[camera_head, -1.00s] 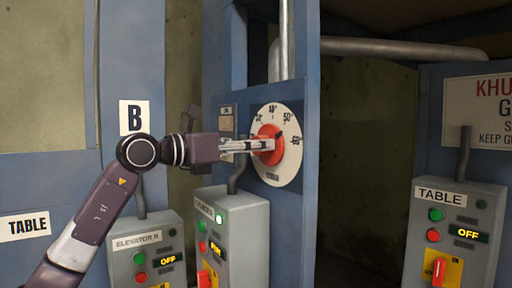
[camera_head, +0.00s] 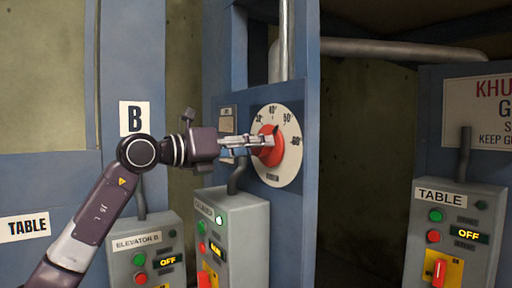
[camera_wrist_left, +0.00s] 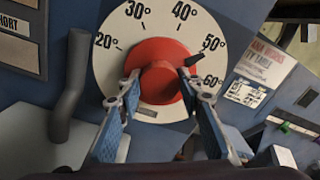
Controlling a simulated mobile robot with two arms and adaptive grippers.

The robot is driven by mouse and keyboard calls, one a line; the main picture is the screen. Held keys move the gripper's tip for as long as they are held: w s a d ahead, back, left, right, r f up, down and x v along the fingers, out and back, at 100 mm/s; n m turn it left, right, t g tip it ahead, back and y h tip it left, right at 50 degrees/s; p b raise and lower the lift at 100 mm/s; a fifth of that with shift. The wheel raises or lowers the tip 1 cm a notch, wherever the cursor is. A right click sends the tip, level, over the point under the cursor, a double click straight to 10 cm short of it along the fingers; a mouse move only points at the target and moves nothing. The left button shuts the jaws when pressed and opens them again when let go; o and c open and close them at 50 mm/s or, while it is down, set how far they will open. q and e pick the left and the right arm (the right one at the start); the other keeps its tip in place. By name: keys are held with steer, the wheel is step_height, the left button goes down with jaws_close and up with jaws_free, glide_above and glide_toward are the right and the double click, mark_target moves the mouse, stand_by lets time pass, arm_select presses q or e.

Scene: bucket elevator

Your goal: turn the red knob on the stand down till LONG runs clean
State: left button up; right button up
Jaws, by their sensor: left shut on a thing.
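The red knob (camera_head: 267,155) sits at the centre of a white round dial (camera_head: 286,176) on the blue stand; both also show in the wrist view, the knob (camera_wrist_left: 158,70) and the dial (camera_wrist_left: 108,66). The dial reads in degrees from 20 to 60. The knob's dark pointer lies close to the 50 mark in the wrist view. My left gripper (camera_head: 262,142) reaches in from the left. Its two fingers are closed on opposite sides of the knob. A small plate (camera_wrist_left: 18,40) left of the dial carries label strips, one ending in "ORT". No LONG label is readable. My right gripper is out of view.
Grey control boxes stand below the dial: ELEVATOR B (camera_head: 146,250), showing OFF, and a lit one (camera_head: 236,236) beside it. A TABLE box (camera_head: 457,235) showing OFF stands at the right. A grey conduit (camera_wrist_left: 68,95) rises left of the dial.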

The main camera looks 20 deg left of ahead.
arm_select(q)
steer(key=shift+r, duration=0.15)
steer(key=o, duration=1.2)
steer(key=shift+c, duration=0.2)
steer(key=shift+s+a, duration=0.1)
steer(key=shift+a, duration=0.05)
steer(key=v, duration=1.1)
steer(key=shift+s+a, duration=0.25)
steer(key=shift+s, duration=0.05)
